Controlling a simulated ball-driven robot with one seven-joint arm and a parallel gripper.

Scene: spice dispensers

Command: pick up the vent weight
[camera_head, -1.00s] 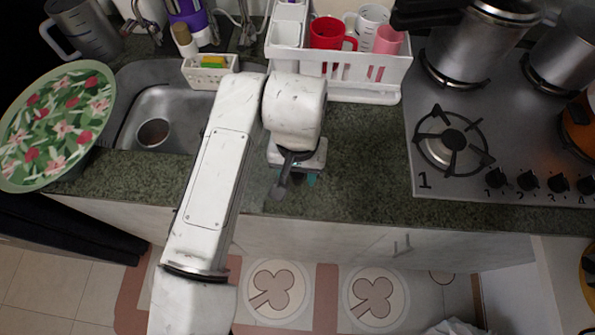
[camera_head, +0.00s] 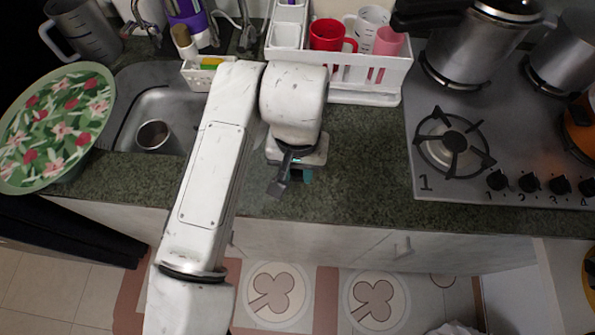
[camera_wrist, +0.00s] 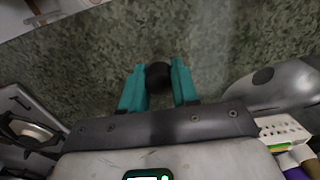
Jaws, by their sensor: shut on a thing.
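The vent weight, a small dark round piece (camera_wrist: 158,75), sits between the two teal fingers of my gripper (camera_wrist: 158,84) in the wrist view. My gripper is shut on it, over the green stone counter. Only the dark rounded end of the weight shows; the rest is hidden. In the head view my gripper (camera_head: 296,176) is at the counter's front part, mostly covered by my wrist. The weight cannot be made out there. The pressure cooker (camera_head: 485,45) stands on the stove at the back right.
A white rack (camera_head: 380,90) with a red mug (camera_head: 327,34) and a pink cup (camera_head: 389,41) stands behind my wrist. The sink (camera_head: 180,108) and a floral plate (camera_head: 55,125) are left. The stove (camera_head: 450,190) is right. Counter between rack and front edge is clear.

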